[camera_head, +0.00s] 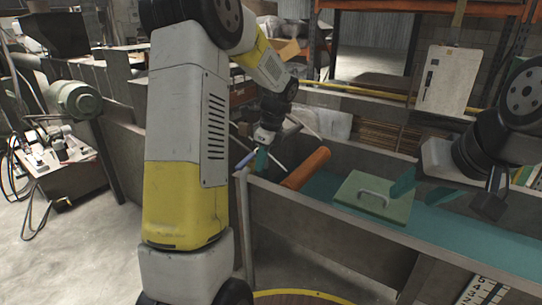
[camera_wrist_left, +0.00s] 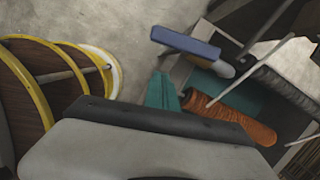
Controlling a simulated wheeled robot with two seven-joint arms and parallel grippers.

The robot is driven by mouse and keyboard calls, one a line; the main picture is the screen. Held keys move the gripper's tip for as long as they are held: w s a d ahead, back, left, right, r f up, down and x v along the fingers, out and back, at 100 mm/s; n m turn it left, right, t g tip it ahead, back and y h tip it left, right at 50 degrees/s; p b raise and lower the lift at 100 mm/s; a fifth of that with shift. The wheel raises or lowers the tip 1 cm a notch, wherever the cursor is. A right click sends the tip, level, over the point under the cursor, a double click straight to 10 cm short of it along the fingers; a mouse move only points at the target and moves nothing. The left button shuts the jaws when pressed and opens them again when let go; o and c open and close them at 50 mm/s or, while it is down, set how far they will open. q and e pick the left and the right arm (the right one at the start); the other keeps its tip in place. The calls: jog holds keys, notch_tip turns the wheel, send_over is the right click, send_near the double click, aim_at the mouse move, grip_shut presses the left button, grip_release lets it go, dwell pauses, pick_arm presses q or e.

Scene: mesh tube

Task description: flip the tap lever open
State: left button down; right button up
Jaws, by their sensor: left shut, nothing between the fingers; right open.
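The blue tap lever (camera_head: 246,160) sticks out at the trough's left end wall. In the left wrist view the lever (camera_wrist_left: 185,44) lies aslant, with a pale stub at its right end. My left gripper (camera_head: 262,160) is shut and empty, just right of the lever in the head view. In the left wrist view its teal fingers (camera_wrist_left: 160,92) are below the lever with a small gap in the picture; I cannot tell whether they touch. My right gripper (camera_head: 425,190) is open and empty above the trough at the right, far from the lever.
An orange ribbed tube (camera_head: 306,168) leans at the trough's left end, close to my left gripper. A green lid with a handle (camera_head: 375,197) lies in the teal-floored trough. The trough's grey front wall (camera_head: 330,240) runs below. A yellow-edged round platform (camera_wrist_left: 85,62) shows at left.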

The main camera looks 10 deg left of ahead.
pick_arm(q)
jog(key=v, duration=1)
jog(key=shift+s+d, duration=0.15)
jog(key=shift+d, duration=0.1)
jog(key=s+d+r+n+t+h, duration=0.1)
jog(key=s+d+n+t+h, duration=0.1)
jog(key=s+n, duration=0.7)
jog(key=s+d+r+n+t+h, duration=0.2)
jog(key=s+n, duration=0.7)
jog(key=s, duration=0.6)
jog(key=shift+s+d+r+t+h, duration=0.15)
jog(key=shift+d+r+t+h, duration=0.3)
jog(key=shift+t, duration=0.55)
